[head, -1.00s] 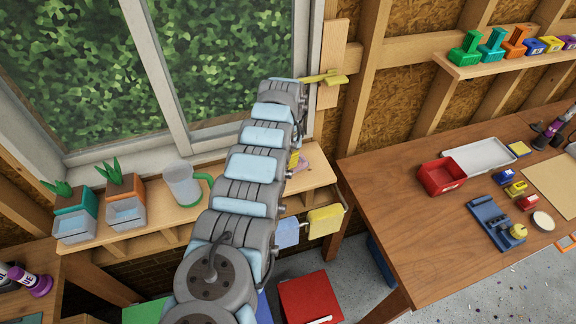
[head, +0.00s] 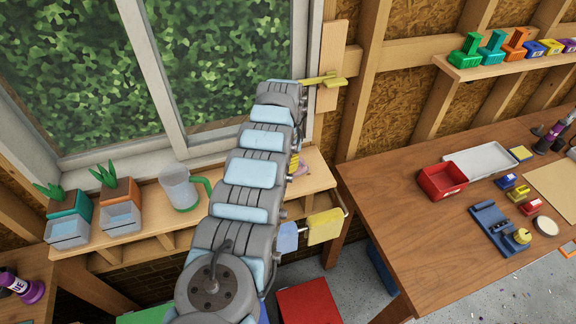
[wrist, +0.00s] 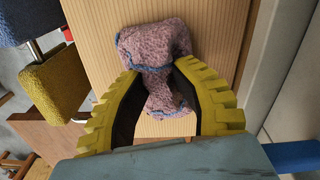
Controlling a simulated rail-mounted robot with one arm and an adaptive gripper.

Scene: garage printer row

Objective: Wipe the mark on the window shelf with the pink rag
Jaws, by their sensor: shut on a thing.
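The pink rag (wrist: 156,60) has blue edging and is bunched between the two yellow fingers of my gripper (wrist: 168,85) in the wrist view. Its far end bulges out beyond the fingertips, over the pale wooden window shelf (wrist: 95,18). I cannot tell whether the rag touches the shelf. In the head view my arm hides most of the gripper. Only a little yellow and a bit of the pink rag (head: 301,169) show at its right edge, above the right part of the window shelf (head: 318,180). No mark shows on the visible parts of the shelf.
A clear jug with a green handle (head: 178,188) and planters (head: 120,217) stand on the shelf's left part. A yellow cloth (head: 325,227) and a blue cloth (head: 288,238) hang at its front. The window is behind; a brown workbench (head: 390,205) stands at right.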

